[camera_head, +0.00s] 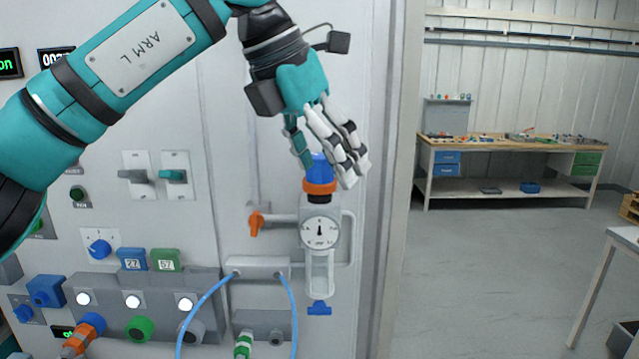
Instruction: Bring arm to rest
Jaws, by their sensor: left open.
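My left arm, labelled ARM L, comes in from the upper left. Its teal and white gripper (325,150) hangs fingers-down in front of the panel, open. The fingers are around or just in front of a blue knob (320,167) with an orange collar (320,187), on top of a round gauge (320,232). I cannot tell whether the fingers touch the knob. My right gripper is not in view.
The grey panel (230,130) carries switches, an orange lever (257,223), a blue valve handle (319,308) and looping blue hoses (205,300). At right is open floor (480,270), with a workbench (500,145) behind and a table (622,240) at the edge.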

